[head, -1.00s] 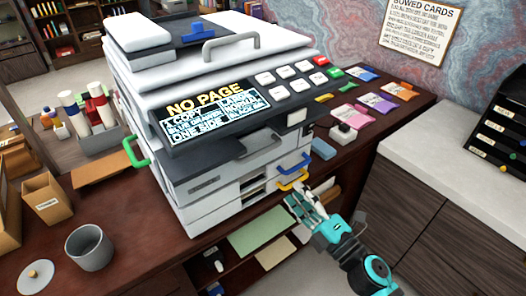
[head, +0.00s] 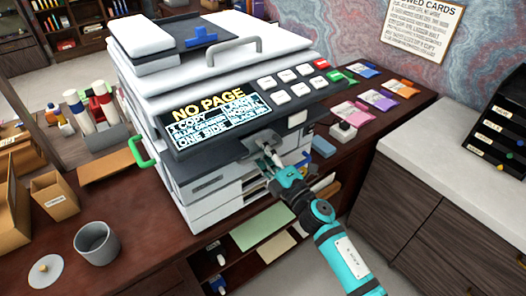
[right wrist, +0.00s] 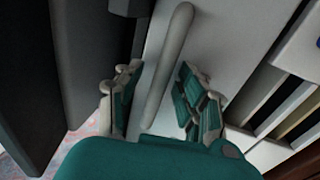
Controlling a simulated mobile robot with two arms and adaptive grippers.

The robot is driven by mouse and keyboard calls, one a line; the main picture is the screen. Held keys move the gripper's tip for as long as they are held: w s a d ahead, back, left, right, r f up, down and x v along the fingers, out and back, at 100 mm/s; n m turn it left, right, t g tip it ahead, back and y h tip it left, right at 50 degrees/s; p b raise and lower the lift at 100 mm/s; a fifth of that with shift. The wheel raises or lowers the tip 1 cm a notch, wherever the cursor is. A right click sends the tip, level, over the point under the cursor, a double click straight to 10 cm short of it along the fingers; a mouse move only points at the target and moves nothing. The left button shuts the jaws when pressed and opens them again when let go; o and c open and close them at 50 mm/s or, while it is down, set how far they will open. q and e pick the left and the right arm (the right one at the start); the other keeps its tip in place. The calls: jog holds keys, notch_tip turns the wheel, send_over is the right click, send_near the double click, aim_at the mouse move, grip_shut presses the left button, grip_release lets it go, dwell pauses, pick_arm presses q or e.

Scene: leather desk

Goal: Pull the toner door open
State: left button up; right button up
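The printer (head: 185,85) stands on the brown leather desk (head: 150,215); its screen reads "NO PAGE". In the right wrist view a pale flat front panel (right wrist: 225,40) carries a long grey bar handle (right wrist: 168,60). No label shows there, so I cannot tell for certain that it is the toner door. It looks closed. My right gripper (head: 272,158) is at the printer's front, below the control panel. In the right wrist view its fingers (right wrist: 160,85) are open, one on each side of the bar, with gaps visible. My left gripper is not in view.
The control panel (head: 300,85) overhangs the gripper. A green handle (head: 141,151) is on the printer's left side. A grey cup (head: 96,242) stands at the front left. Coloured packets (head: 350,112) lie to the right. A pale counter (head: 450,140) is at the far right.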

jog(key=shift+c, duration=0.3)
grip_shut()
